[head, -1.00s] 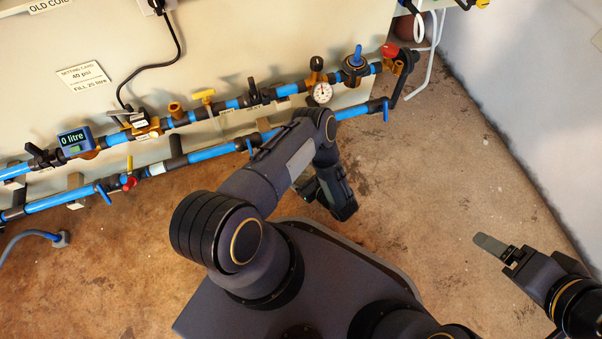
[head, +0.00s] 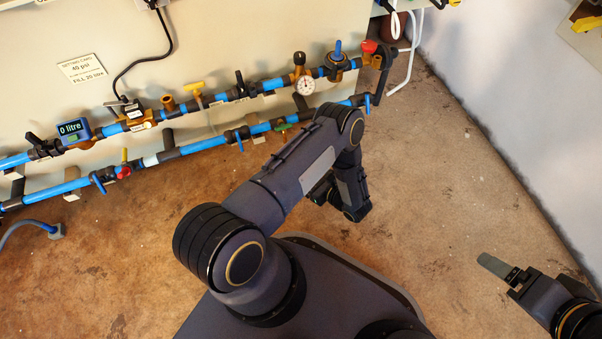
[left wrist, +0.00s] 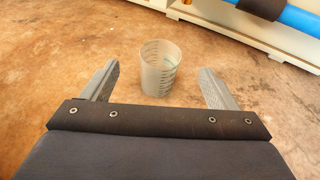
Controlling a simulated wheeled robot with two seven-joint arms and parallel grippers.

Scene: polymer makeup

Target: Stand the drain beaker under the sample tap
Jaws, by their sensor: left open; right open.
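The beaker (left wrist: 160,68), clear and with graduation marks, stands upright on the brown floor in the left wrist view. My left gripper (left wrist: 159,72) is open, its two grey fingers on either side of the beaker in the picture, with gaps on both sides. The beaker does not show in the head view, where my left arm covers part of the floor. My right gripper (head: 496,268) is open and empty, low at the right. Several valves and taps sit on the blue pipes; I cannot tell which is the sample tap.
Two blue pipe runs, upper (head: 225,97) and lower (head: 205,144), cross along the pale panel (head: 230,40). A gauge (head: 306,86) and a "0 litre" meter (head: 73,131) sit on the upper one. A grey hose (head: 30,224) lies left. The floor at right is clear.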

